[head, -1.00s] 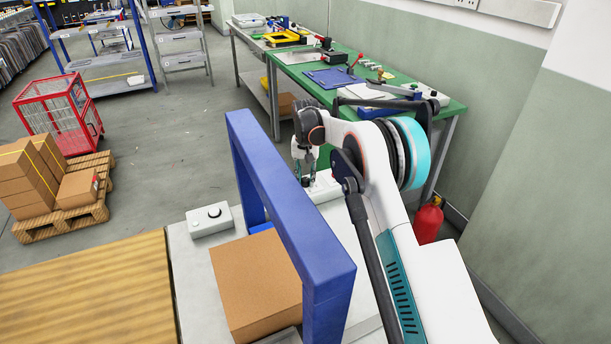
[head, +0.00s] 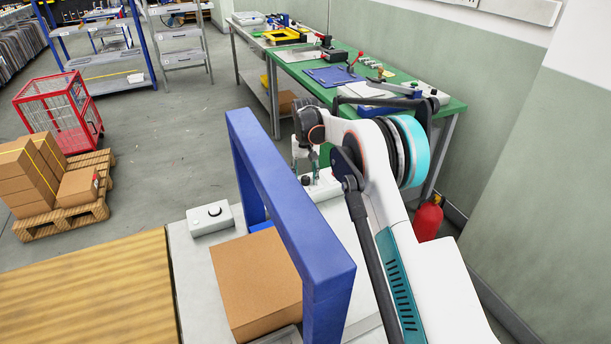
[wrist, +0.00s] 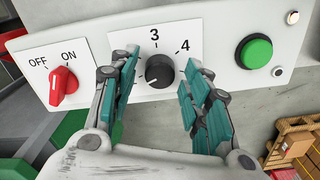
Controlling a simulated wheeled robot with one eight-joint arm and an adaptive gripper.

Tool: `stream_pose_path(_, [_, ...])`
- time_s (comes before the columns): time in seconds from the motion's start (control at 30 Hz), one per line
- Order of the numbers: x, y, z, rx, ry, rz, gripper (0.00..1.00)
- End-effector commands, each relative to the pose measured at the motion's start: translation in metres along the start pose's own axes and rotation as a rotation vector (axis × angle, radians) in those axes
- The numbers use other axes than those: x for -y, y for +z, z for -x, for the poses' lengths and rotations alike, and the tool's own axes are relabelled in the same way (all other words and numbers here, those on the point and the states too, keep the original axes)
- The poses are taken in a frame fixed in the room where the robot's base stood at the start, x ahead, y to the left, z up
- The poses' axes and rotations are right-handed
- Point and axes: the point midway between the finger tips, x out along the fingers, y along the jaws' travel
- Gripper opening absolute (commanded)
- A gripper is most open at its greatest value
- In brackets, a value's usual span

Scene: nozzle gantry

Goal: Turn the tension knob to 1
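A black round knob (wrist: 160,72) sits on a white dial plate (wrist: 143,91) in the wrist view. My gripper (wrist: 158,82) is open, with one teal-padded finger on each side of the knob and a gap to both. In the head view my gripper (head: 304,168) hangs over the white control box (head: 326,187) behind the blue frame.
A red OFF/ON switch (wrist: 63,84) is left of the dial, and a green button (wrist: 256,51) is right. A blue frame (head: 285,215) stands close to my arm. A brown box (head: 255,285) and a white box with a black knob (head: 210,219) stand left.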

Motion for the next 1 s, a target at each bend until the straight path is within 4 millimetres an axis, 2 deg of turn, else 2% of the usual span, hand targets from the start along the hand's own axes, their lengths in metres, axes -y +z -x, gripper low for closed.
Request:
stream_pose_path(0.37, [0.000, 0.000, 0.005, 0.001, 0.000, -0.001, 0.47])
stream_pose_path(0.53, [0.000, 0.000, 0.028, 0.001, 0.000, -0.001, 0.47])
stream_pose_path(0.8, [0.000, 0.000, 0.083, 0.001, 0.000, -0.001, 0.47])
stream_pose_path(1.0, [0.000, 0.000, 0.110, 0.001, 0.000, 0.000, 0.47])
